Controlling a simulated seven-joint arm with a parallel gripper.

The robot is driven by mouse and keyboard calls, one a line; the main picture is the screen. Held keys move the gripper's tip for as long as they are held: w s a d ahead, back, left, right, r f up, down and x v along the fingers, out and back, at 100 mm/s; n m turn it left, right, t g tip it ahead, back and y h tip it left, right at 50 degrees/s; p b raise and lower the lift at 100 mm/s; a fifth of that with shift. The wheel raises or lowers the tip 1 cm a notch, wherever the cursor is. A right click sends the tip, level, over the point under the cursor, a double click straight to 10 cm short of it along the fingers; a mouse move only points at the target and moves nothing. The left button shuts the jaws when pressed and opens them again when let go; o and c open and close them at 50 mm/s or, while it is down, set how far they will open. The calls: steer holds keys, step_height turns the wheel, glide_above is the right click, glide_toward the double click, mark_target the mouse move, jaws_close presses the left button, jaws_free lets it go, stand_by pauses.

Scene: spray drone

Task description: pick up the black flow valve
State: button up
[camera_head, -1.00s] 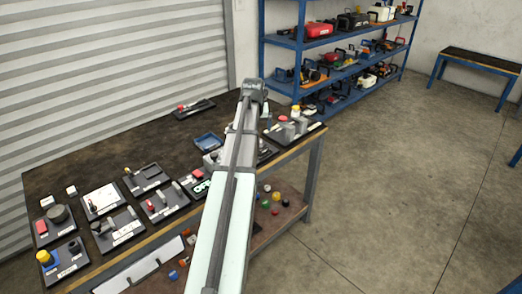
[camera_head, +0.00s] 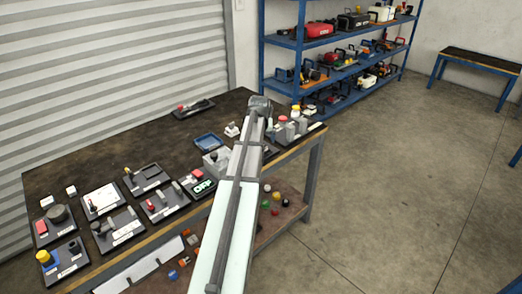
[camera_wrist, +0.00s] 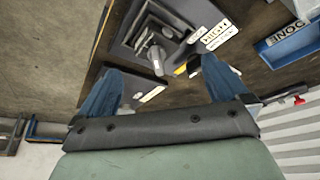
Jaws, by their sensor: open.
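In the wrist view my gripper (camera_wrist: 168,85) is open, with its two blue fingers spread apart and nothing held between them. Ahead of the fingers is a dark grey fixture (camera_wrist: 150,28) with a lighter grey cylindrical stem (camera_wrist: 157,62) pointing toward me. A small yellow part (camera_wrist: 181,70) is beside the stem, next to the right finger. I cannot tell for sure whether this fixture is the black flow valve. In the head view my arm hides the gripper and part of the table's right end.
A blue tray (camera_head: 208,139) lies left of my arm; in the wrist view the tray (camera_wrist: 268,52) reads "DONE". White labels (camera_wrist: 218,34) adjoin the fixture. Upright parts (camera_head: 290,130) stand right of my arm. Several device boards crowd the table's left; its back middle is clearer.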

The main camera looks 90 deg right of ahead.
steer(key=shift+x, duration=2.55)
steer(key=shift+s, duration=0.15)
steer(key=shift+r, duration=0.1)
steer(key=c, duration=1.3)
